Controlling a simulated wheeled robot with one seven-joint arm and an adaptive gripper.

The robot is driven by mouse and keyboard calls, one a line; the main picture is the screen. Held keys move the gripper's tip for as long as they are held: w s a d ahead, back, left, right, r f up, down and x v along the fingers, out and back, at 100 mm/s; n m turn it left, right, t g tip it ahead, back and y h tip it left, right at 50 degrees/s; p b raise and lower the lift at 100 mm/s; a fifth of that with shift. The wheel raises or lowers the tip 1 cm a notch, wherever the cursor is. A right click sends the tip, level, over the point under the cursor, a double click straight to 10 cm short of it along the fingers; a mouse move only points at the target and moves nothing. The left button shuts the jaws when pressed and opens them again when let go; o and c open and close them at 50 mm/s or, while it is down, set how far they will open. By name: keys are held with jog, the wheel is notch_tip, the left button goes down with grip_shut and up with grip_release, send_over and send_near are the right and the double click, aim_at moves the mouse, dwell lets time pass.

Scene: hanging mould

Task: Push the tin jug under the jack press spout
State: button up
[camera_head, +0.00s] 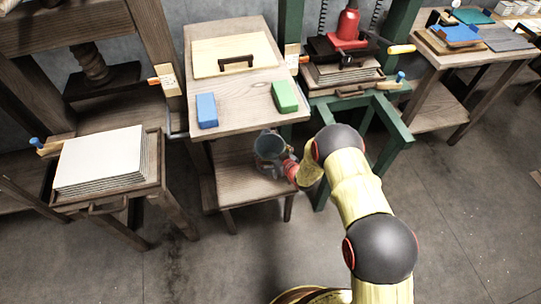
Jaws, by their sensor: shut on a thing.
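The tin jug (269,146) is a small grey open-topped vessel on the lower wooden shelf (232,185) of the middle table, near its right side. My gripper (284,162) is at the jug's lower right side, shut on it; my wrist hides part of the contact. The jack press is the green frame (292,32) with a red jack (348,28) on top, standing to the right of the shelf. I cannot make out its spout; my arm covers part of the press's lower front.
Above the shelf, a tabletop (240,97) holds a blue block (206,110), a green block (284,96) and a board with a handle (234,54). A paper stack (101,162) lies on the left press. Green press legs (392,125) stand close to my arm. Floor in front is clear.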

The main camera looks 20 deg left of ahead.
jog(key=w+a, duration=0.4)
jog(key=w, duration=0.4)
jog(key=shift+w+a, duration=0.2)
jog(key=shift+a, duration=0.2)
dwell(0.3)
jog(key=o, duration=1)
jog(key=v, duration=1.2)
jog(key=shift+f, duration=0.1)
